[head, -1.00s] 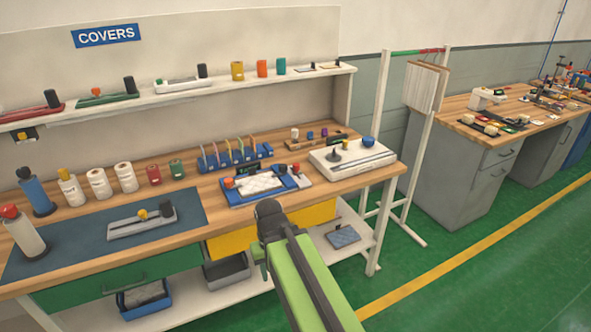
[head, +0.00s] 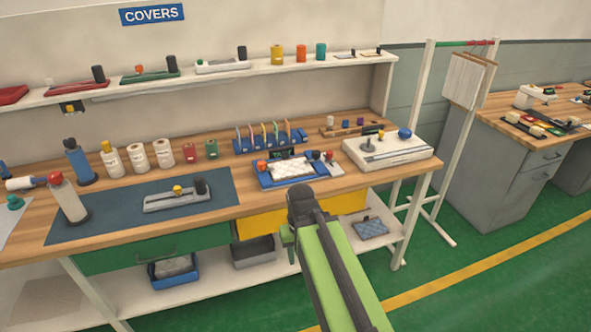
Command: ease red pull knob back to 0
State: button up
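A blue fixture (head: 265,182) with a white quilted pad (head: 293,168) lies near the bench's front edge, right of centre. A small red knob (head: 329,155) stands on a pale plate at its right end, beside a dark knob (head: 316,155). An orange-red knob (head: 262,165) sits at its left side. Which of these is the pull knob, and its scale reading, are too small to tell. My green arm reaches up from the bottom, and my gripper (head: 299,204) is at its dark end, below and in front of the fixture in the picture. Its fingers cannot be made out.
The wooden bench (head: 330,192) holds bottles, rolls, a dark mat (head: 120,215) with a grey slide device, and a white device (head: 387,154) at right. A shelf (head: 210,76) runs above.

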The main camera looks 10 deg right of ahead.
aim_at(330, 153)
jog(key=u, duration=2.4)
jog(key=k, duration=0.7)
jog(key=z, duration=1.5)
jog(key=i, duration=1)
jog(key=u, duration=0.05)
